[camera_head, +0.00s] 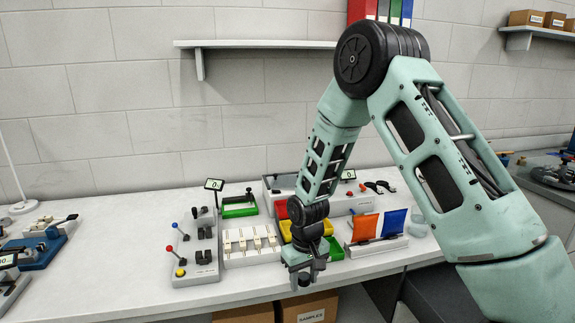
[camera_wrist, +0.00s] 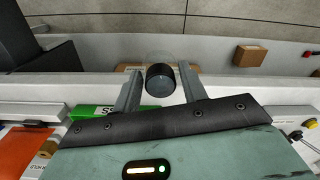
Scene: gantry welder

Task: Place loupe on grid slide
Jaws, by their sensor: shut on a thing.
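My gripper (camera_head: 304,276) hangs at the front edge of the bench, below and in front of the coloured bins. In the wrist view my gripper (camera_wrist: 160,84) has its two grey fingers closed on the sides of the loupe (camera_wrist: 159,83), a short black cylinder with a clear part above it. The loupe is held clear of any surface, out past the bench edge with the floor behind it. In the head view it is too small and dark to tell from the fingers. I cannot make out a grid slide in either view.
The white bench (camera_head: 130,285) carries a lever box (camera_head: 195,255), a rack of pale pieces (camera_head: 250,245), a green tray (camera_head: 239,207), and orange (camera_head: 364,228) and blue (camera_head: 394,222) pouches in a stand. Cardboard boxes (camera_head: 309,309) sit under the bench. The bench's front left is bare.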

